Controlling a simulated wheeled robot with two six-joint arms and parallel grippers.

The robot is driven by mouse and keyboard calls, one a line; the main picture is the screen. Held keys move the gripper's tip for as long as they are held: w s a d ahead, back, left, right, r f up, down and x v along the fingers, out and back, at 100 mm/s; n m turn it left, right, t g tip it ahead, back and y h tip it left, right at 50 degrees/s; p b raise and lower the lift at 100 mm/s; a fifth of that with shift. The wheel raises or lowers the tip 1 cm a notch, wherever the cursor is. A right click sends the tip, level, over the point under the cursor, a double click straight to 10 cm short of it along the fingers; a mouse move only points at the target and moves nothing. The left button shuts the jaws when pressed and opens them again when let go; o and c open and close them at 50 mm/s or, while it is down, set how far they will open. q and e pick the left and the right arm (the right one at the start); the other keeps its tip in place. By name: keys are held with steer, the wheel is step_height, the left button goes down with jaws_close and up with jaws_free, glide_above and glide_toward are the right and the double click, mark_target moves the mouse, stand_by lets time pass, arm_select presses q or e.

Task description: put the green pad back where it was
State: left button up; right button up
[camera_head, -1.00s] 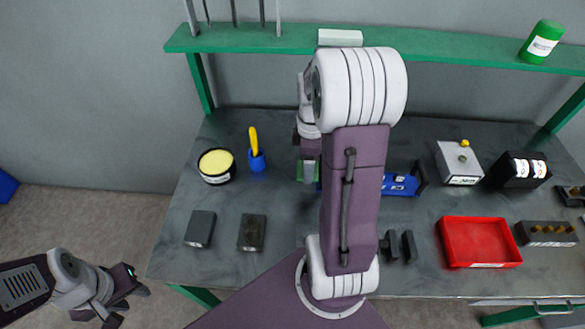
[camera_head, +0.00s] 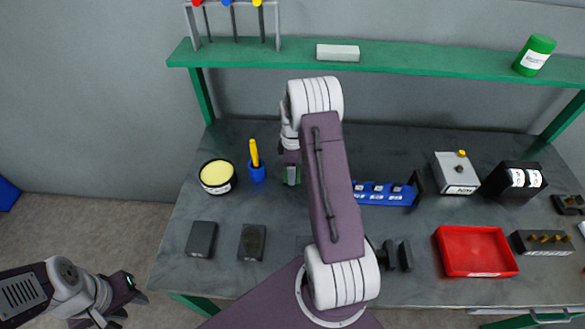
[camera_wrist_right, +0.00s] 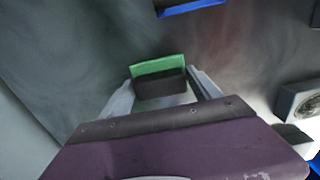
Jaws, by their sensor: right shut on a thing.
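The green pad (camera_wrist_right: 158,67) is gripped between the two fingers of my right gripper (camera_wrist_right: 163,88), with a dark block-like part on its near side. Two dark blocks, one grey (camera_head: 201,239) and one blackish (camera_head: 251,242), lie at the bench's front left. My left gripper (camera_head: 130,302) is off the bench at lower left, fingers apart and empty.
A yellow-topped tin (camera_head: 217,176) and a blue cup (camera_head: 257,172) stand left of the pad. A red tray (camera_head: 475,252), a grey box (camera_head: 456,174) and a black box (camera_head: 517,182) are at right. A green shelf (camera_head: 430,62) runs behind. The bench's middle front is partly hidden by my arm.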

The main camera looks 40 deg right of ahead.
steer(key=shift+w+f, duration=0.1)
steer(key=shift+f, duration=0.1)
steer(key=o, duration=1.3)
steer(key=shift+f, duration=0.15)
step_height(320, 180, up, 12)
steer(key=r, duration=0.1)
steer(key=s+a+f+m, duration=0.1)
steer(key=s+a+m, duration=0.2)
steer(key=s+a, duration=0.2)
steer(key=s+a+f+m, duration=0.1)
steer(key=s+a+m, duration=0.2)
steer(key=s+a, duration=0.2)
steer(key=s+a+f+m+t, duration=0.1)
steer(key=s+a+m, duration=0.3)
steer(key=a, duration=0.5)
steer(key=shift+s+a+f, duration=0.1)
steer(key=shift+s+a, duration=0.2)
steer(key=shift+s, duration=0.6)
